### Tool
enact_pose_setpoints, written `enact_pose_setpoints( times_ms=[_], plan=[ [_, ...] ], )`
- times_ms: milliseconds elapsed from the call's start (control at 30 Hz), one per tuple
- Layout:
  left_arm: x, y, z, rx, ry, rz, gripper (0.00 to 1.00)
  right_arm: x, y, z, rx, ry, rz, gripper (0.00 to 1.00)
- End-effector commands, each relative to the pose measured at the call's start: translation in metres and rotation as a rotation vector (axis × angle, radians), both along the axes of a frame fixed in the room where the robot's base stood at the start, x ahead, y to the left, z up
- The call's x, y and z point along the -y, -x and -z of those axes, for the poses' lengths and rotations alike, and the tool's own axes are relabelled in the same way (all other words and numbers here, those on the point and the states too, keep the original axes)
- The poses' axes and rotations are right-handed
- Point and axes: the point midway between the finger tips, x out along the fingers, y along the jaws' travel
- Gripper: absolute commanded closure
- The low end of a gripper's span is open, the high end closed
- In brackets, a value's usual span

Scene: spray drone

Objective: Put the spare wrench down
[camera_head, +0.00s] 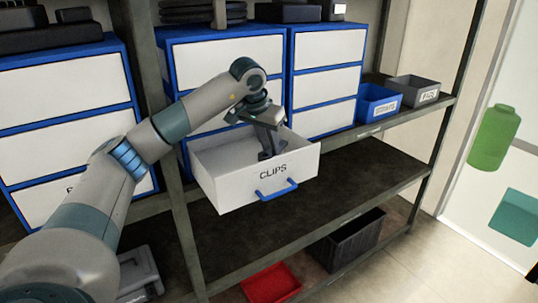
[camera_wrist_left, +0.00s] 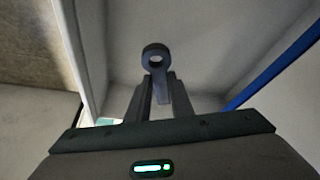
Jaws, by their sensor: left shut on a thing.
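The spare wrench (camera_wrist_left: 155,58) shows in the left wrist view as a dark grey ring end with a short handle, held between the fingers. My left gripper (camera_head: 268,150) is shut on it, pointing down into the open white drawer (camera_head: 240,189) labelled CLIPS in the head view. The drawer's pale inside walls surround the wrench in the wrist view. In the head view the wrench is hard to tell from the dark fingers, and the drawer's front wall hides the drawer floor. I cannot tell whether the wrench touches the floor. My right gripper is not in view.
The drawer is pulled out from a blue and white cabinet (camera_head: 325,80) on a metal shelf rack. A blue bin (camera_head: 377,108) and a grey bin (camera_head: 413,92) stand to the right. A red tray (camera_head: 271,284) and a black bin (camera_head: 345,245) are below. The middle shelf (camera_head: 370,170) has free room.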

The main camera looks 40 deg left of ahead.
Motion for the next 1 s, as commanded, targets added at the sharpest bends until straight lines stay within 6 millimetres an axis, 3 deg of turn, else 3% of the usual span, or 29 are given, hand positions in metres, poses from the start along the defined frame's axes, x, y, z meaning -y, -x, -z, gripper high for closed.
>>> enact_pose_setpoints(
  times_ms=[467, 800, 1000],
  plan=[
    [0.000, 0.000, 0.006, 0.001, 0.000, -0.001, 1.00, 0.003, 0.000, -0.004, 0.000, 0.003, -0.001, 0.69],
    [0.000, 0.000, 0.040, -0.001, 0.000, -0.001, 1.00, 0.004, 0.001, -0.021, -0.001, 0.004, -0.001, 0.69],
    [0.000, 0.000, 0.045, 0.003, 0.001, 0.000, 1.00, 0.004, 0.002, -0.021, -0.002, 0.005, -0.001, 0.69]
  ],
)
